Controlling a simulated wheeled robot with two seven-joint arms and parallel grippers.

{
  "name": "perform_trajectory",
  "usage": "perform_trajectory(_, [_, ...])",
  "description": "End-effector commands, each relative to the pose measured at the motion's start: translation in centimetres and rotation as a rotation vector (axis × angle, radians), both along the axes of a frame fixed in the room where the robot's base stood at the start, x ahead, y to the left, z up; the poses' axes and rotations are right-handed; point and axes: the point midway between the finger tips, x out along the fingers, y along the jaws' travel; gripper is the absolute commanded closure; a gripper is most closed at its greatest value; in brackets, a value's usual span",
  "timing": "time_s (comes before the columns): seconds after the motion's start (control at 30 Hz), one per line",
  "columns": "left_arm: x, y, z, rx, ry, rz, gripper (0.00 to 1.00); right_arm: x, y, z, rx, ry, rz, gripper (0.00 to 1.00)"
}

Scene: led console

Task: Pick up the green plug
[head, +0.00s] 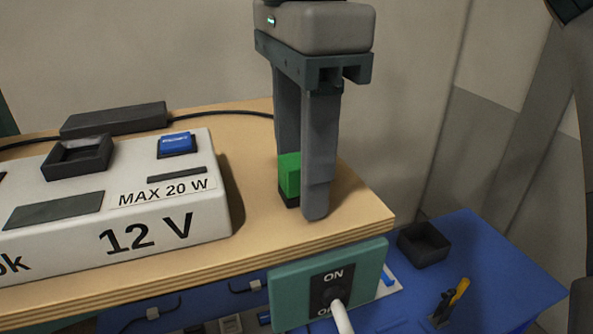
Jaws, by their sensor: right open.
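The green plug (289,177) is a small green block with a dark base, standing on the wooden tabletop near its right end. My right gripper (302,195) comes down from above with its two grey fingers pointing at the table. The fingers are open, one behind and one in front of the plug, and the front finger hides the plug's right part. I cannot tell whether either finger touches it. My left gripper is not in view.
A white console (165,205) marked "12 V" stands left of the plug, with a blue plug (176,143) and a dark square socket (77,155) on top. A black box (114,118) with a cable lies behind. A teal switch panel (290,303) hangs at the table's front edge.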

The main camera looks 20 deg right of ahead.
Motion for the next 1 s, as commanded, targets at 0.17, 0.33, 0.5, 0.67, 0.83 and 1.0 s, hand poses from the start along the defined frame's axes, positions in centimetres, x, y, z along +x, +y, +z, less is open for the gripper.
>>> perform_trajectory(0.17, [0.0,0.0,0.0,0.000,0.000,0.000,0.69,0.0,0.0,0.0,0.000,0.000,0.000,0.55])
perform_trajectory(0.33, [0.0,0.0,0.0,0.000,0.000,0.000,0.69,0.0,0.0,0.0,0.000,0.000,0.000,0.74])
perform_trajectory(0.5, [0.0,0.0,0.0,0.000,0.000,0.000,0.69,0.0,0.0,0.0,0.000,0.000,0.000,0.99])
perform_trajectory(0.67, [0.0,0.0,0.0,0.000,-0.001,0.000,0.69,0.0,0.0,0.0,0.000,0.000,0.000,0.99])
perform_trajectory(0.83, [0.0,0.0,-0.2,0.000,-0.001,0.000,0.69,0.0,0.0,0.2,0.000,0.000,0.000,0.99])
perform_trajectory(1.0, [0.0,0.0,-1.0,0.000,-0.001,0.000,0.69,0.0,0.1,1.0,0.001,0.000,0.000,0.99])
